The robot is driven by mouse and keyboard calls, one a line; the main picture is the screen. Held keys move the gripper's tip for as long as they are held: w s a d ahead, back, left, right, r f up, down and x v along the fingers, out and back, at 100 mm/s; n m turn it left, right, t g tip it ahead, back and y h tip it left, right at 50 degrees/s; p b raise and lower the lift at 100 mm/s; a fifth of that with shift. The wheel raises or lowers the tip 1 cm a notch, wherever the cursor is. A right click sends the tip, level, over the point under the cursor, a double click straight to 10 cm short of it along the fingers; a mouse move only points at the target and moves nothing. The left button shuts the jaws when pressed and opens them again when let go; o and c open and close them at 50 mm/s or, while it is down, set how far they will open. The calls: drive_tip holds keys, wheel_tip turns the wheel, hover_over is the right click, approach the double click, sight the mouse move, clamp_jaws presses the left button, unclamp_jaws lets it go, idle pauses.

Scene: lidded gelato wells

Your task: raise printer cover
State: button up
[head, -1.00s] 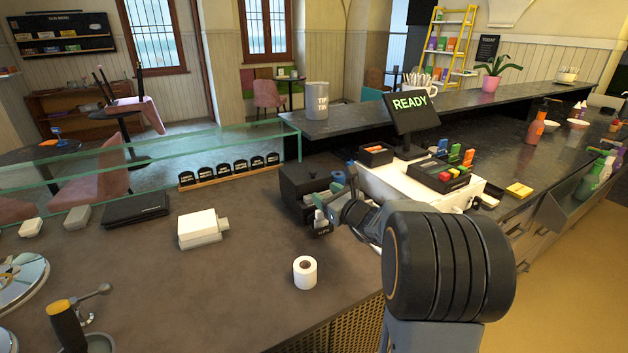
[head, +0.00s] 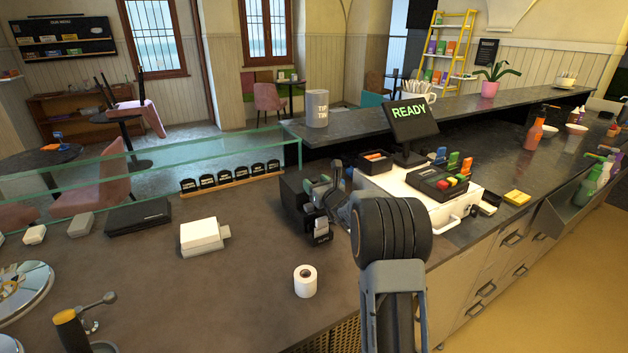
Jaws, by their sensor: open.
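A black box-shaped unit, which looks like the printer (head: 293,202), stands on the brown counter left of the register. My gripper (head: 321,188) is open at the printer's upper right side and hides part of its top and front. I cannot tell whether it touches the cover, or whether the cover is raised at all. A small black piece with a pale strip (head: 321,230) shows at the printer's front, below my gripper. A white paper roll (head: 305,281) stands upright on the counter in front of the printer.
The white register (head: 400,190) with a READY screen (head: 411,118) is close on the right. A white-topped box (head: 201,235) sits to the left. A row of black labels (head: 230,178) and a glass guard stand behind. Counter between box and printer is clear.

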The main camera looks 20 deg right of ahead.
drive_tip(key=shift+w, duration=0.6)
clamp_jaws()
